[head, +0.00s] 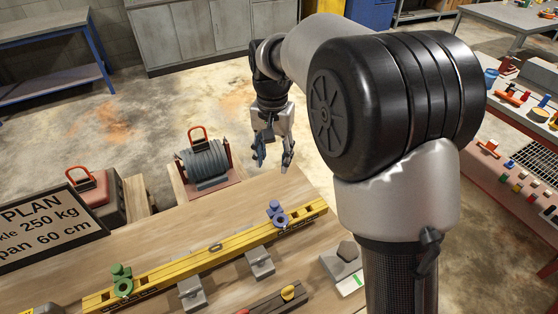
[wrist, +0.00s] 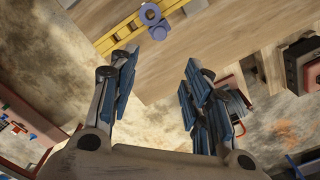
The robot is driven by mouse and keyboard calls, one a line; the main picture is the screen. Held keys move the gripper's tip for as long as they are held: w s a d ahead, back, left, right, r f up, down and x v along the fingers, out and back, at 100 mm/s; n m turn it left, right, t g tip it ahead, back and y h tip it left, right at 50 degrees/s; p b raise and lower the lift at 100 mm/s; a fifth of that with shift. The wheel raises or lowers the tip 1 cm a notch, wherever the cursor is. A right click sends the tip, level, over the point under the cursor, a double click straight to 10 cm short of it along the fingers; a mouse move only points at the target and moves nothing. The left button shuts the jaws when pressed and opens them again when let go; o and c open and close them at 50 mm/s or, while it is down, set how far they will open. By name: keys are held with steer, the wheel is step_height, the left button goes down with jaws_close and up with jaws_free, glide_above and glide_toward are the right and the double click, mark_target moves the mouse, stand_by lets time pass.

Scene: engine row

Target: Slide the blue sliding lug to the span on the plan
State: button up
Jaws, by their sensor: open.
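The blue sliding lug (head: 278,215) sits on the yellow beam (head: 220,252) near its right end in the head view. It also shows at the top of the wrist view (wrist: 153,18). A green lug (head: 121,282) sits near the beam's left end. The plan board (head: 45,228) at the left edge is partly cut off; its readable text includes "250 kg" and "pan 60 cm". My gripper (head: 273,160) is open and empty, beyond the bench's far edge and apart from the blue lug. Its two fingers (wrist: 158,95) are spread wide in the wrist view.
The beam rests on grey blocks (head: 260,262) on the wooden bench (head: 310,240). A grey coil with a red handle (head: 205,163) and a dark box with a red handle (head: 90,190) stand beyond the bench. A cluttered red table (head: 500,170) is at right.

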mark_target(275, 203)
steer(key=f+b, duration=0.1)
steer(key=f, duration=0.4)
steer(key=f+b, duration=0.2)
steer(key=f, duration=0.4)
steer(key=f+b, duration=0.2)
steer(key=f, duration=0.4)
steer(key=shift+s+f, duration=0.15)
steer(key=shift+s, duration=0.15)
steer(key=shift+c, duration=0.3)
jaws_close()
